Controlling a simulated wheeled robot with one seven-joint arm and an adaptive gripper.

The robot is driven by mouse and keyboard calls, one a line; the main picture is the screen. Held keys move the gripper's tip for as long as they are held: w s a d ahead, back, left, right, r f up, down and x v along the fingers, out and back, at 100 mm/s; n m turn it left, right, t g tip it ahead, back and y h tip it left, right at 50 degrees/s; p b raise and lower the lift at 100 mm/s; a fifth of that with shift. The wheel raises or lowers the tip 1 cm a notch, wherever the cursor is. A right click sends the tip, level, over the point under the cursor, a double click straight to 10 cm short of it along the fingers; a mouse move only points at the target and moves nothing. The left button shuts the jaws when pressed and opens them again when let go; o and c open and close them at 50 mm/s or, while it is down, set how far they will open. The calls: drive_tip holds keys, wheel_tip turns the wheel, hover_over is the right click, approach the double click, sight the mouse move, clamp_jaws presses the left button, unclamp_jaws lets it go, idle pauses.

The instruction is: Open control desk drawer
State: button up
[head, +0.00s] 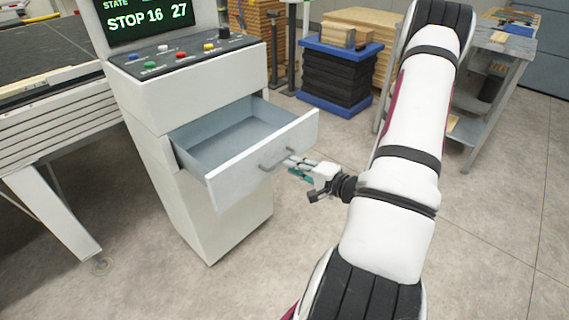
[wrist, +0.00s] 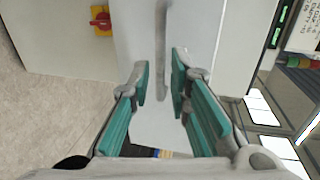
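The control desk (head: 205,85) is a white cabinet with a sloped button panel and a screen. Its drawer (head: 262,160) is pulled well out, and the grey inside shows empty. A grey bar handle (head: 277,160) is on the drawer front; it also shows in the wrist view (wrist: 161,50). My gripper (head: 296,165) is at the right end of this handle. In the wrist view, its teal-padded fingers (wrist: 160,82) stand apart on either side of the handle's line, with a visible gap on both sides. Contact with the handle cannot be made out.
A roller machine (head: 55,110) stands left of the desk. A dark stack on blue pallets (head: 335,75) and a grey shelf cart (head: 490,80) are behind. A red knob on yellow (wrist: 101,20) shows in the wrist view. The floor before the desk is clear.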

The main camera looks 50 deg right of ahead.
drive_tip(key=v, duration=0.6)
idle(0.5)
